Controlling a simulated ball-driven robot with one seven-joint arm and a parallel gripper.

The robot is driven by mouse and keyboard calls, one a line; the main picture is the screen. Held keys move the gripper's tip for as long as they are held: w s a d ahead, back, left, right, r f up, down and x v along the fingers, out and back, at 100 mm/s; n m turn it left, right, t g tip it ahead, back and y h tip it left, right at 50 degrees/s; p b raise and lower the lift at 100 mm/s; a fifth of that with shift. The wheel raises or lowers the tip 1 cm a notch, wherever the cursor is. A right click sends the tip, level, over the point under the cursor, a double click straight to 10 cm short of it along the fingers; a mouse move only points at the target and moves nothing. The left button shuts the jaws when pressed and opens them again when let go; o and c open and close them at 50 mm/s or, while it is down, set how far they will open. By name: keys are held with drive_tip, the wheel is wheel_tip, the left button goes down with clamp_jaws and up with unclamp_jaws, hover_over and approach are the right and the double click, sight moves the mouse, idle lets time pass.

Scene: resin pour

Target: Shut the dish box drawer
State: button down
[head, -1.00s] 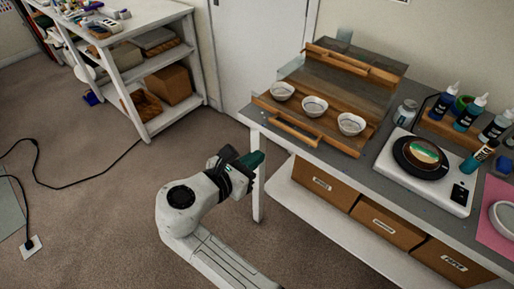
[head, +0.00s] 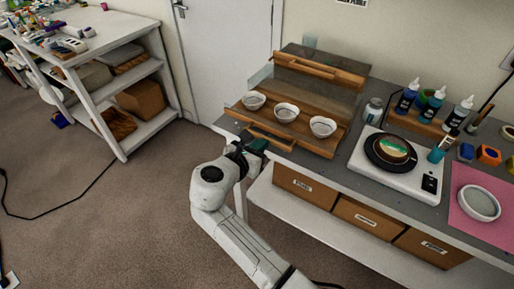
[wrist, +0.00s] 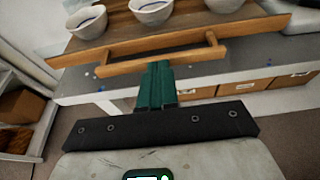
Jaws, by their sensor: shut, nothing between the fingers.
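The wooden dish box (head: 322,68) stands on the grey-topped workbench, with its lower drawer (head: 334,142) pulled out toward the front.
Labelled boxes (head: 303,186) sit on the shelf below.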

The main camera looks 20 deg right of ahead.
sight(281, 120)
drive_tip(key=w+d, duration=0.2)
drive_tip(key=d, duration=0.1)
drive_tip(key=w+d, duration=0.3)
drive_tip(key=d, duration=0.1)
drive_tip(key=w+d, duration=0.2)
drive_tip(key=d, duration=0.1)
drive_tip(key=shift+w+d, duration=0.25)
drive_tip(key=shift+w, duration=0.1)
drive_tip(key=shift+r, duration=0.1)
drive_tip(key=shift+s+a+p, duration=0.1)
drive_tip(key=shift+p, duration=0.25)
drive_tip(key=f+v, duration=0.1)
drive_tip(key=v, duration=1.2)
drive_tip(key=shift+s+a+p, duration=0.3)
drive_tip(key=shift+a, duration=0.2)
